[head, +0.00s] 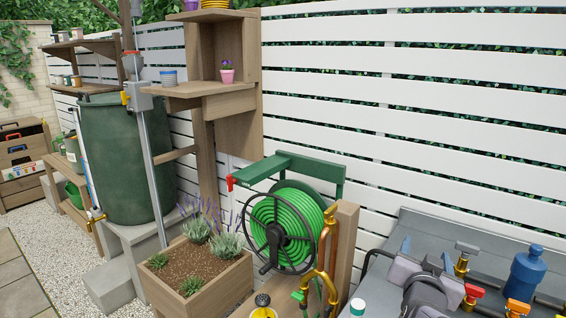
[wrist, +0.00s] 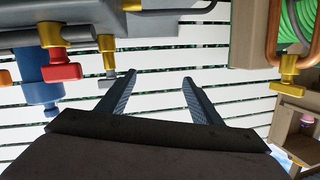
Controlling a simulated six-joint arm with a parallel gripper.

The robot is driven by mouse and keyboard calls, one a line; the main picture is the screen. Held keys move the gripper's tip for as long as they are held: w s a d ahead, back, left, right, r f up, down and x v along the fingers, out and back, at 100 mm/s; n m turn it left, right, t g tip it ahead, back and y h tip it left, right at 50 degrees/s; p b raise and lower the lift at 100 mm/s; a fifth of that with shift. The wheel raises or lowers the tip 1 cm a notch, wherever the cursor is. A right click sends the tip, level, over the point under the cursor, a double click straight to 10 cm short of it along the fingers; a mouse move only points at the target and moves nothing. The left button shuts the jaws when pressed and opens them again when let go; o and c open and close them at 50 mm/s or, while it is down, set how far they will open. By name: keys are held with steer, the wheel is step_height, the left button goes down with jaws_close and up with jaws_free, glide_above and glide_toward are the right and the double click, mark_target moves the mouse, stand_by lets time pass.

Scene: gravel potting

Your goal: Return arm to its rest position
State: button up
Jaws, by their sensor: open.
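My gripper (wrist: 160,77) shows in the wrist view with its two dark fingers spread apart. Nothing is between the fingers; the white slatted fence (wrist: 160,60) shows behind them. The wrist view looks upside down, with brass valves hanging from the top edge.
In the head view, a green hose reel (head: 285,228) stands beside a wooden planter (head: 215,285) with lavender. A green barrel (head: 120,165) stands left.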

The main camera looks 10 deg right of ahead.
steer(key=w+a+f+g+y+p, duration=0.1)
steer(key=w+a+y+p, duration=0.2)
steer(key=a, duration=0.7)
steer(key=w+a+f+g+y, duration=0.1)
steer(key=w+a+y, duration=0.3)
steer(key=a, duration=0.5)
steer(key=s+a+f+n+g+y+b, duration=0.1)
steer(key=s+a+f+n+g+y, duration=0.2)
steer(key=s+f, duration=0.35)
steer(key=s+a+f+n+g+b, duration=0.1)
steer(key=s+a+f+n+g, duration=0.15)
steer(key=s+a+f, duration=0.4)
steer(key=s+d+f+n+g+b, duration=0.3)
steer(key=s+f+n+g+b, duration=0.15)
steer(key=s+f, duration=0.7)
step_height(320, 180, up, 20)
steer(key=s+p, duration=0.1)
steer(key=p, duration=1.9)
steer(key=shift+s+d+m+g+h, duration=0.15)
steer(key=shift+s+m+g+h, duration=0.15)
steer(key=shift+s+g+h, duration=0.1)
steer(key=shift+f, duration=0.1)
